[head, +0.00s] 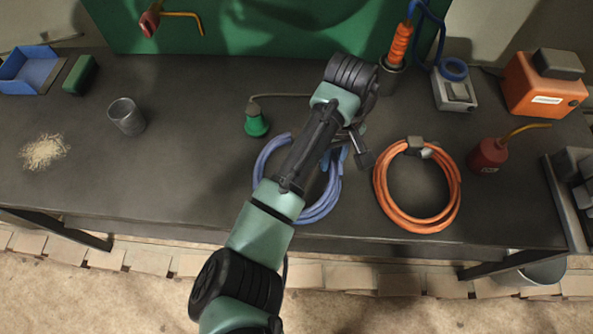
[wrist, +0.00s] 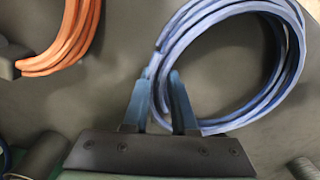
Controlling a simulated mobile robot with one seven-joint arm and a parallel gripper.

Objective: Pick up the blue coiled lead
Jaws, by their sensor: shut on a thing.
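The blue coiled lead (head: 327,204) lies on the dark workbench (head: 200,190), partly hidden behind my arm in the head view. In the wrist view the blue coiled lead (wrist: 284,60) shows as a loop of several strands. My gripper (wrist: 165,88) has its two blue fingers at the near left part of the coil, with strands between them, and is shut on it. In the head view my gripper (head: 340,158) is at the coil's upper right side, its fingertips mostly hidden. I cannot tell whether the coil is clear of the bench.
An orange coiled lead (head: 380,190) lies close to the right. A green oil can (head: 256,124) stands just behind the blue coil. A red oil can (head: 487,156), a grey metal cup (head: 127,117) and an orange box (head: 535,92) stand farther off. Bench between cup and coil is clear.

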